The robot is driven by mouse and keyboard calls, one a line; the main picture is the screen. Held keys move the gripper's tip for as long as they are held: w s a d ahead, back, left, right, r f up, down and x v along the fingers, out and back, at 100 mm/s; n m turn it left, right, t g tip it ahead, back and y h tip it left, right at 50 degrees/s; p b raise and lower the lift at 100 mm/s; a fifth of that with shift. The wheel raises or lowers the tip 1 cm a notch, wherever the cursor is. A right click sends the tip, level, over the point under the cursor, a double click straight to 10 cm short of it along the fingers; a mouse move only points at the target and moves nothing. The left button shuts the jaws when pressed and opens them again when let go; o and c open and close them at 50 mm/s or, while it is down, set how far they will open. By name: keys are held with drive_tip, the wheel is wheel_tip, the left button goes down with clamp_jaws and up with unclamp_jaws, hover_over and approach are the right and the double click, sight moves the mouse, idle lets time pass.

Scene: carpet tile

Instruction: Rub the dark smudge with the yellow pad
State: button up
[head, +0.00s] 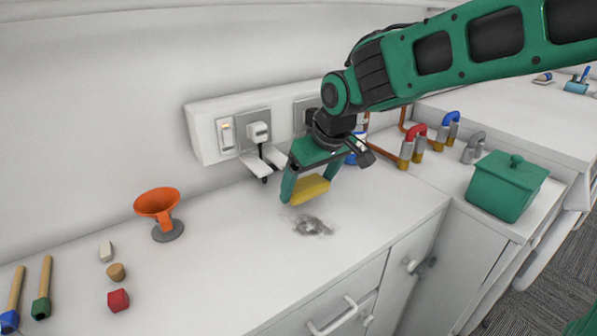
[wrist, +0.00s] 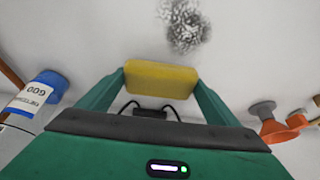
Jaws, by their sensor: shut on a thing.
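My green gripper (head: 309,190) is shut on the yellow pad (head: 311,190), held between its two fingers above the white counter. The pad also shows in the wrist view (wrist: 160,79), spanning the gap between the fingertips. The dark smudge (head: 312,226) is a grey, speckled patch on the counter, just below and in front of the pad in the head view. In the wrist view the smudge (wrist: 185,24) lies beyond the pad, near the top edge. The pad appears apart from the smudge.
A wall socket panel (head: 205,137) with a plug and cable is behind the gripper. An orange funnel (head: 157,205) stands left. A blue labelled container (wrist: 38,92) is near the gripper. Copper pipes and a green lidded pot (head: 506,187) are right. Small blocks and brushes lie front left.

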drive_tip(key=shift+r, duration=2)
